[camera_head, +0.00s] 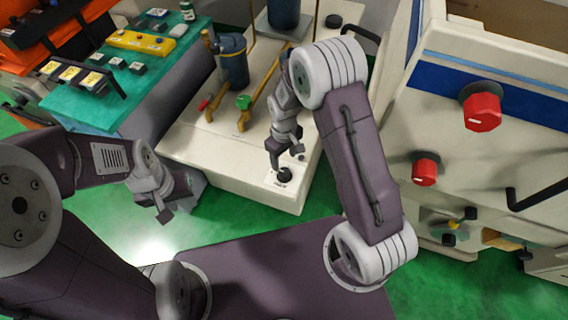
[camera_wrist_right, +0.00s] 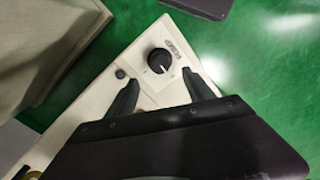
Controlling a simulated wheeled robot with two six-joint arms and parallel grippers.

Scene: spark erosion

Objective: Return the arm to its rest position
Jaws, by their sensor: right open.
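My right gripper (camera_head: 284,152) is above the front corner of the cream machine base (camera_head: 235,185). In the right wrist view its two dark fingers (camera_wrist_right: 162,92) are spread apart with nothing between them. A black rotary knob (camera_wrist_right: 160,62) with a white pointer line lies just beyond the fingertips. The knob also shows in the head view (camera_head: 284,174), just below the gripper. The gripper looks apart from it. My left gripper (camera_head: 165,213) hangs low at the left over the green floor, empty as far as I see; its jaw gap is unclear.
A blue-grey filter canister (camera_head: 233,62) with brass pipes, a red handle (camera_head: 204,104) and a green handle (camera_head: 243,102) stands on the base. A cream machine with red knobs (camera_head: 481,112) stands at the right. A teal bench (camera_head: 95,100) is at the left. Green floor (camera_head: 240,218) is clear in front.

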